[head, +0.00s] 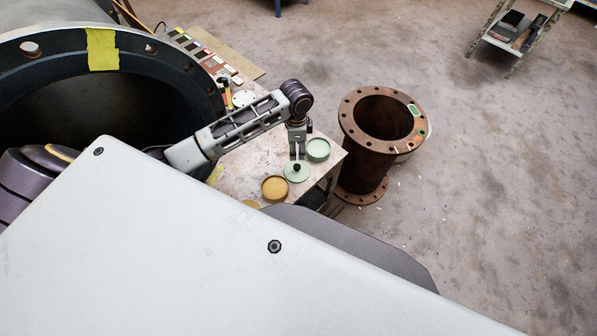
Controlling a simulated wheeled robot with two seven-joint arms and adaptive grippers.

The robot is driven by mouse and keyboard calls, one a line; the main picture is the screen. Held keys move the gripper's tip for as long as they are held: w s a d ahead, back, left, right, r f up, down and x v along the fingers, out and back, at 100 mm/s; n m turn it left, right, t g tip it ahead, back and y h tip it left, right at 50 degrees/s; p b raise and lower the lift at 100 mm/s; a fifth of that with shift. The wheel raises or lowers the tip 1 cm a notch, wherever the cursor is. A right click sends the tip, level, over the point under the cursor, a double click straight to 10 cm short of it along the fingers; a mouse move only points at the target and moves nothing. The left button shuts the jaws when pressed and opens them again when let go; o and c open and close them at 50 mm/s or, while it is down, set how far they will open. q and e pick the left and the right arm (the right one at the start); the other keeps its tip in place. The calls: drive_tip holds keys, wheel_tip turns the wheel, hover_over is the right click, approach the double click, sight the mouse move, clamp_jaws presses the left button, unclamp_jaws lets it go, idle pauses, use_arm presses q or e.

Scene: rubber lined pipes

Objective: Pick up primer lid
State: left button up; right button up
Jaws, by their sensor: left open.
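A pale green round lid with a dark knob (297,175), which looks like the primer lid, lies flat on the worktable (240,165) near its right edge. My left gripper (297,157) points down directly above the knob, with its two fingers apart. I cannot tell whether the fingertips reach beside the knob or stay just above it. A pale green tin (318,149) stands just right of the gripper, its top open. My right gripper is out of view.
An ochre tin (275,189) stands left of the lid. A white disc (243,98) and small colour samples lie at the table's back. A rusty flanged pipe (365,160) stands right of the table. A large dark pipe (100,60) is at left.

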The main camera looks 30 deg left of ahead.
sight(297, 166)
use_arm(q)
drive_tip(key=shift+w+n, duration=0.15)
drive_tip(key=shift+n, duration=1.55)
drive_tip(key=shift+f, duration=0.1)
drive_tip(key=shift+f, duration=4.25)
drive_tip(key=shift+w+f+b, duration=0.1)
drive_tip(key=shift+f+b, duration=0.3)
drive_tip(key=shift+f, duration=2.2)
drive_tip(key=shift+a, duration=0.1)
drive_tip(key=c, duration=1.1)
